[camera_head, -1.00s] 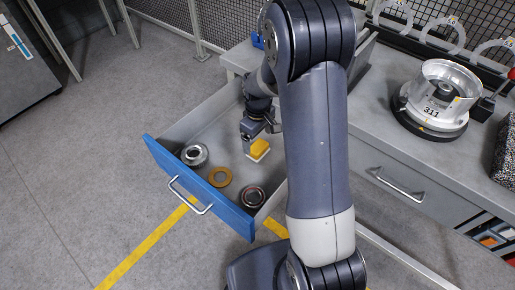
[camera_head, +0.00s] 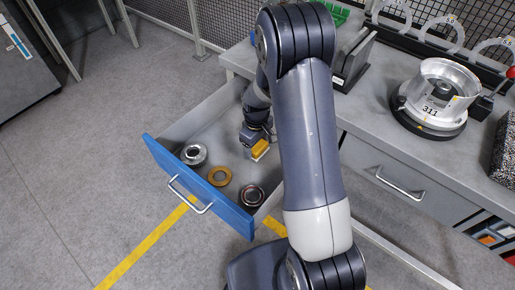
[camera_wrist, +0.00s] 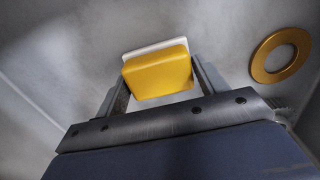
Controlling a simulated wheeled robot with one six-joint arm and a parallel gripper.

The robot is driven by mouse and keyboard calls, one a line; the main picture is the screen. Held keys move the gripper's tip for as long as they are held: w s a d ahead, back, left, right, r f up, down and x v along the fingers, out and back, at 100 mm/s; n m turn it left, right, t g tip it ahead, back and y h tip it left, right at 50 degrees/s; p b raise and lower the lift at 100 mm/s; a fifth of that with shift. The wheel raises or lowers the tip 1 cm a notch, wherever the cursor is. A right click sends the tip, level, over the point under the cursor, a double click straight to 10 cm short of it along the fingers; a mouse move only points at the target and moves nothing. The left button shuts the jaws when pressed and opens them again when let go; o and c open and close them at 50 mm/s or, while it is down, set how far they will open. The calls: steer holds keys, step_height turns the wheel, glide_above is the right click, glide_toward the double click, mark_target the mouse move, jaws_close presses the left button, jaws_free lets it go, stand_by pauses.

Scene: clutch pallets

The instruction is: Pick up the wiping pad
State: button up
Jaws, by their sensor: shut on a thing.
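The wiping pad is a yellow block with a white base. In the wrist view the wiping pad (camera_wrist: 158,74) sits between the two fingers of my gripper (camera_wrist: 160,82), which is shut on it. In the head view the wiping pad (camera_head: 259,149) is inside the open drawer, toward its right side, with my gripper (camera_head: 254,140) at it. The gripper partly hides the pad there. I cannot tell whether the pad still touches the drawer floor.
The open drawer (camera_head: 213,206) has a blue front. It also holds a metal ring part (camera_head: 194,155), a brass ring (camera_head: 219,176) and a dark round part (camera_head: 252,196). The workbench (camera_head: 372,119) bears a silver clutch housing marked 311 (camera_head: 437,92).

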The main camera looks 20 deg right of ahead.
steer(key=c, duration=0.3)
steer(key=shift+r, duration=0.1)
step_height(320, 180, up, 10)
steer(key=shift+f, duration=0.1)
stand_by(0.4)
